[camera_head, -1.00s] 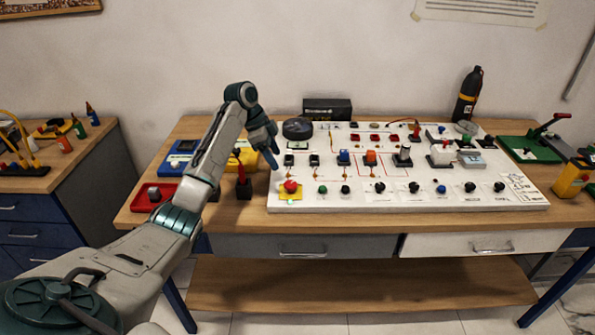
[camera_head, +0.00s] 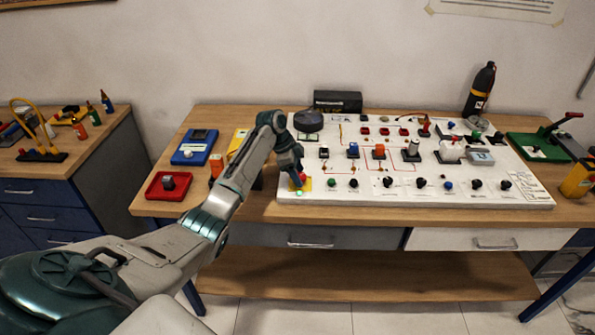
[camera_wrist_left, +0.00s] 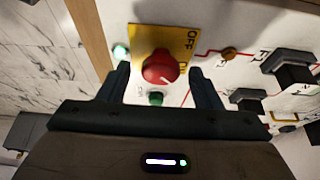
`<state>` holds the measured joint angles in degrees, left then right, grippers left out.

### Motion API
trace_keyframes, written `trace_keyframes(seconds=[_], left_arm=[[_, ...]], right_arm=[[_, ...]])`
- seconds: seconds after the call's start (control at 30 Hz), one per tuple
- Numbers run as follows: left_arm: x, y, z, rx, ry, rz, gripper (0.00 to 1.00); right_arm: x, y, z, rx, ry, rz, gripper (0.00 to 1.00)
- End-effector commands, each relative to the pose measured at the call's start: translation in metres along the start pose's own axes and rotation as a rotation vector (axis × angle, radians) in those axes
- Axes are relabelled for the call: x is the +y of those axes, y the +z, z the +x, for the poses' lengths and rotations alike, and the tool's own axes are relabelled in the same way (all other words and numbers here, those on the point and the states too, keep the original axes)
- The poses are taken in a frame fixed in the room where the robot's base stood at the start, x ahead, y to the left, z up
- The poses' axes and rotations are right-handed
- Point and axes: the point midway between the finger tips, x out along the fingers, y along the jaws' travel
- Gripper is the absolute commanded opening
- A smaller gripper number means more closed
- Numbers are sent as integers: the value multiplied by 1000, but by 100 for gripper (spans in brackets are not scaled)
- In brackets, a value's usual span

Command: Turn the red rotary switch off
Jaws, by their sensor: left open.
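The red rotary switch (camera_wrist_left: 160,68) sits on a yellow plate (camera_wrist_left: 150,42) marked OFF and ON in the left wrist view. In the head view the red knob (camera_head: 303,177) is partly hidden behind my left gripper (camera_head: 297,182), at the left front corner of the white panel (camera_head: 340,198). My left gripper (camera_wrist_left: 165,82) is open in the wrist view, one finger on each side of the knob, with gaps between. A white line on the knob points toward its lower side. A green light (camera_wrist_left: 120,52) glows beside the plate. My right gripper is not in view.
Black and green knobs line the panel's front edge, close to the red one, with a green knob (camera_head: 332,182) nearest. A red tray (camera_head: 165,190) and a blue box (camera_head: 196,146) stand left of the panel. A round black gauge (camera_head: 308,121) stands behind.

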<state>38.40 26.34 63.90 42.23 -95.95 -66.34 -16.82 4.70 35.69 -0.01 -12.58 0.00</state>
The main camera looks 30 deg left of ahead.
Motion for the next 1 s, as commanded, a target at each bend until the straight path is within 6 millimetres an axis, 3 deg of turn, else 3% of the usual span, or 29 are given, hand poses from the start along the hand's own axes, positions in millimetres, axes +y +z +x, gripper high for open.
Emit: trace_keyframes(seconds=[0.1,0.3,0.33,0.67,1.0], left_arm=[[0,0,0,0,0,0,57],[0,0,0,0,0,0,17],[0,0,0,0,0,0,15],[1,0,-2,-1,-16,-39,15],[3,-2,-6,-1,-104,-249,15]], right_arm=[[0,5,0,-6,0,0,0],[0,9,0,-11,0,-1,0],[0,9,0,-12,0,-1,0],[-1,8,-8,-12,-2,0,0],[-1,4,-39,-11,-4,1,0]])
